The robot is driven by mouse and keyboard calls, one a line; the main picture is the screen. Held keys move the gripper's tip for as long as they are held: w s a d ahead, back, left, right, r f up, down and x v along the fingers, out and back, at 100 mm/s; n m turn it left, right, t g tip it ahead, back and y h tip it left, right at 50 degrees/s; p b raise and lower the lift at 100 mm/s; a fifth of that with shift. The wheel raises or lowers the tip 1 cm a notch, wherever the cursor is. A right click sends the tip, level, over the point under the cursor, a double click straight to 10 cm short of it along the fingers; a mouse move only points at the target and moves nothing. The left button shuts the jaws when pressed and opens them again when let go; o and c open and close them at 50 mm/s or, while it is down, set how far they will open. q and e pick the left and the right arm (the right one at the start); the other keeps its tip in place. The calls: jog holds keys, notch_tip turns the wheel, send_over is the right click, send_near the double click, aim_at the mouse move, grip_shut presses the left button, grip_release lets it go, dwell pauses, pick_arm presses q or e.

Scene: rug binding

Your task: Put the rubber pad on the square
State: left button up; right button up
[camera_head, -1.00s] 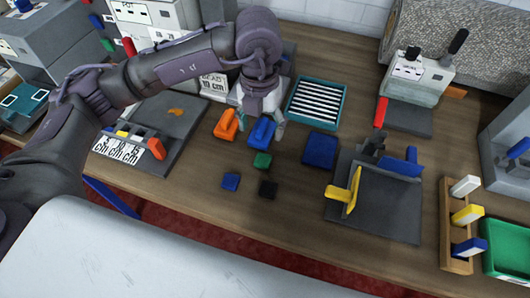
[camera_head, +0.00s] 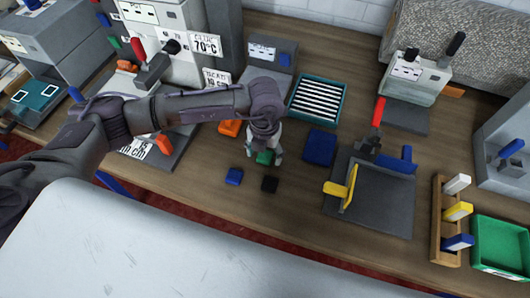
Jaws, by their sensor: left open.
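Several small pads lie on the wooden table in front of my left arm: a green one (camera_head: 264,158), a blue one (camera_head: 233,176) and a black one (camera_head: 270,184). Which of them is the rubber pad I cannot tell from the picture. A larger flat dark-blue square (camera_head: 320,147) lies to their right. My left gripper (camera_head: 264,160) points down with its open fingers on either side of the green pad; whether they touch it I cannot tell. My right gripper is not in view.
A teal tray with white strips (camera_head: 317,99) stands behind the dark-blue square. A grey fixture with yellow and blue parts (camera_head: 384,202) is to its right. An orange piece (camera_head: 229,128) is left of my gripper. Bare table lies in front of the pads.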

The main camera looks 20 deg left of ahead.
pick_arm(q)
jog(key=shift+f, duration=0.1)
jog(key=shift+c, duration=0.4)
jog(key=c, duration=1)
jog(key=shift+o, duration=0.2)
